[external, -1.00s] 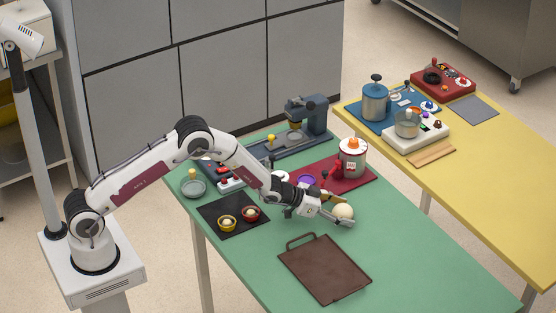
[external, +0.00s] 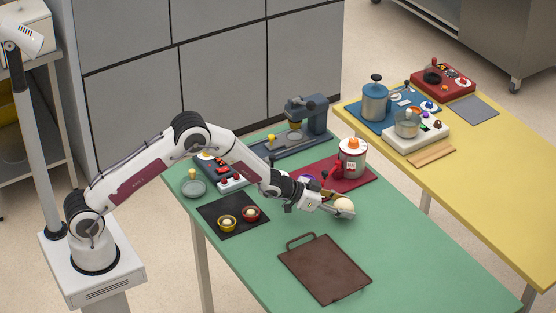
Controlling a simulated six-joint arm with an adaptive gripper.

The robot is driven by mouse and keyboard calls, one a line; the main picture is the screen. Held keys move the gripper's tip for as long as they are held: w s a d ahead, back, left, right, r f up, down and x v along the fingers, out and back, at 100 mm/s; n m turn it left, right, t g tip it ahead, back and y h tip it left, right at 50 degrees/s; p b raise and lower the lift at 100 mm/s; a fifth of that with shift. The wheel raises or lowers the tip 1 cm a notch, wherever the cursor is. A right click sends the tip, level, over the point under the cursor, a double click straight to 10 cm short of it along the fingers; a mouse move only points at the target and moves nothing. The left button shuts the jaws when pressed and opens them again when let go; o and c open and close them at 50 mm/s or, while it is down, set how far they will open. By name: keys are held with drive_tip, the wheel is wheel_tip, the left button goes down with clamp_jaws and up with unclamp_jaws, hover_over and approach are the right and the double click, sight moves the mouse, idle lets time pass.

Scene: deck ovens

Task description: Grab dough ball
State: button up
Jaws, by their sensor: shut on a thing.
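The dough ball (external: 344,205) is a pale cream ball above the green table, at the tip of my arm. My gripper (external: 341,207) is shut on it, with a finger showing along its near side. The far finger is partly hidden. Whether the ball still touches the table is hard to tell.
A brown tray (external: 325,273) with a handle lies in front on the green table (external: 420,255). A white-and-red pot (external: 352,158) stands on a red mat (external: 367,179) behind. The table's right part is clear.

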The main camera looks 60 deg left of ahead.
sight(344, 202)
drive_tip(key=shift+r, duration=3.85)
drive_tip(key=shift+d, duration=0.15)
